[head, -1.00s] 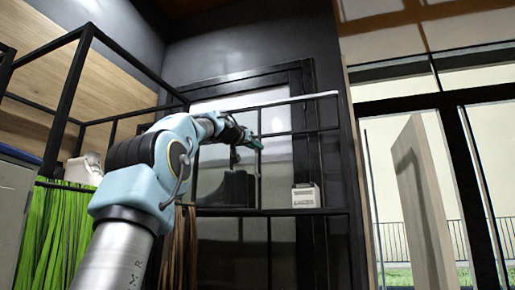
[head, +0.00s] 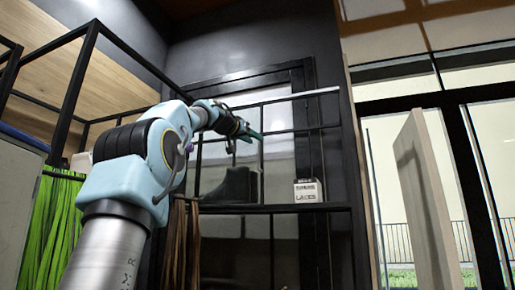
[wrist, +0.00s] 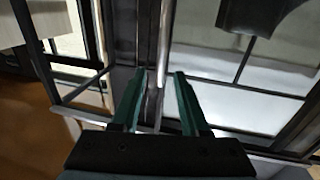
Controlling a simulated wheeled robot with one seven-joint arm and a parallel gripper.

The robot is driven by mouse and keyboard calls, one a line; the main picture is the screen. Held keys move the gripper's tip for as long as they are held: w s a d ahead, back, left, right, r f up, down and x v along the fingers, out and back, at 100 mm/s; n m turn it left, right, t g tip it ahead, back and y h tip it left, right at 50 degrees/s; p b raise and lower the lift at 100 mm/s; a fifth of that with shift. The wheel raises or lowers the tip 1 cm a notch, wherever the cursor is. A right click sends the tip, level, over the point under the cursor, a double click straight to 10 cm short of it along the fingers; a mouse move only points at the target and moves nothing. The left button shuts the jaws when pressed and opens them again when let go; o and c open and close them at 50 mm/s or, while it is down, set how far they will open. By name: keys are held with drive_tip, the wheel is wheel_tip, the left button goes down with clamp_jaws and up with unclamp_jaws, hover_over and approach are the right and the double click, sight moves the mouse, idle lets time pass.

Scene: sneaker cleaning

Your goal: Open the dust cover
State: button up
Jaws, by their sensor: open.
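What looks like the dust cover is a dark-barred, see-through panel with a pale rail (head: 290,96) along its upper edge, in front of the shelf in the head view. I cannot see clearly where it parts from the frame behind. My gripper (head: 250,134) is in front of the panel, below the rail. In the wrist view my gripper (wrist: 160,76) has its two green fingers apart with nothing clamped. A pale bar (wrist: 165,45) shows between and beyond the fingertips. I cannot tell whether it touches them.
A dark boot (head: 232,185) and a small white laces box (head: 307,190) stand on the dark shelf (head: 275,208). Green strands (head: 50,225) and brown laces (head: 180,245) hang on the left. A wooden panel (head: 425,195) stands at the right by the windows.

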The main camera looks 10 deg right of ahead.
drive_tip(key=b+v, duration=0.3)
drive_tip(key=v, duration=0.3)
drive_tip(key=shift+s+a, duration=0.25)
drive_tip(key=shift+s, duration=0.05)
drive_tip(key=shift+f, duration=0.1)
